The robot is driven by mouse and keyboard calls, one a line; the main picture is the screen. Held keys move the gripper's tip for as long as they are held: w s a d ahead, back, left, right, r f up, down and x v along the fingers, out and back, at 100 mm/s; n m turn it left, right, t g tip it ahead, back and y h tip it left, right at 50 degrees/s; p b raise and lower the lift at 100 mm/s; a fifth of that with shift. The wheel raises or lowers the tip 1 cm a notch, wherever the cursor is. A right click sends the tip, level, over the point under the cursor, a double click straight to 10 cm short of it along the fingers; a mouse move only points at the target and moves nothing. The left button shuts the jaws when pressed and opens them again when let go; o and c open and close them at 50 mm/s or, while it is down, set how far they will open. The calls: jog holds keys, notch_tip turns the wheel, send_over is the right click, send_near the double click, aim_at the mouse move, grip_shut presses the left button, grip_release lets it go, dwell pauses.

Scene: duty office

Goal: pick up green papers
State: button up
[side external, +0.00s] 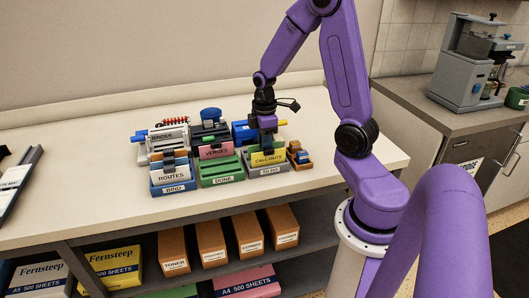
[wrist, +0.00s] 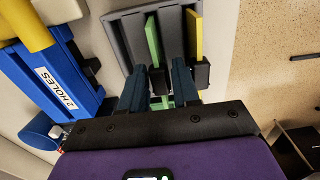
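The green papers (wrist: 153,42) stand on edge in the grey TO DO tray (side external: 246,174) in the wrist view. Yellow papers (wrist: 194,36), labelled CALLOUTS, stand to their right in the same tray and also show in the side view (side external: 269,159). My gripper (wrist: 160,72) is over this tray, its two dark fingers apart, with the edge of the green papers between them and a gap visible. I cannot tell whether a finger touches the papers.
To the left stand the green DONE tray (side external: 222,181) with pink VERSES papers (side external: 216,151) and the blue BIND tray (side external: 174,187) with ROUTES papers. A blue hole punch (wrist: 70,75) is close beside my gripper.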

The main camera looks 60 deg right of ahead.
jog(key=shift+f, duration=0.95)
grip_shut()
jog(key=shift+r, duration=0.15)
notch_tip(320, 180, up, 8)
jog(key=shift+r, duration=0.15)
jog(key=shift+w+r, duration=0.3)
jog(key=shift+r, duration=0.4)
jog(key=w+r, duration=0.1)
jog(key=w, duration=1.9)
jog(key=shift+d+r, duration=0.15)
jog(key=shift+d, duration=0.1)
